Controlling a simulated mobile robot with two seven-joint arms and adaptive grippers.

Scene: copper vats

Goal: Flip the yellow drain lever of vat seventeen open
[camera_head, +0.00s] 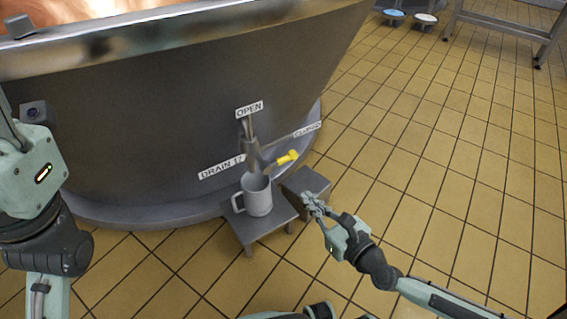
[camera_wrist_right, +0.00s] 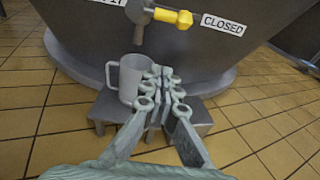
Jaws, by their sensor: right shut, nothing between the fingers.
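The yellow drain lever (camera_head: 287,158) sits on the drain pipe of the vat (camera_head: 150,110) and points right, towards the CLOSED label (camera_head: 306,130). The OPEN label (camera_head: 249,109) is above the pipe and the DRAIN 17 label (camera_head: 221,167) is to its left. In the right wrist view the lever (camera_wrist_right: 172,18) is at the top, beside the CLOSED label (camera_wrist_right: 223,24). My right gripper (camera_head: 309,200) is shut and empty, below and right of the lever, apart from it. It also shows in the wrist view (camera_wrist_right: 161,76). My left arm is at the left edge; its gripper is out of view.
A grey mug (camera_head: 258,195) stands under the drain on a low grey stool (camera_head: 262,226). A grey block-like step (camera_head: 306,183) is just right of it, close to my right gripper. Tiled floor (camera_head: 430,150) is clear to the right. A metal frame stands at the top right.

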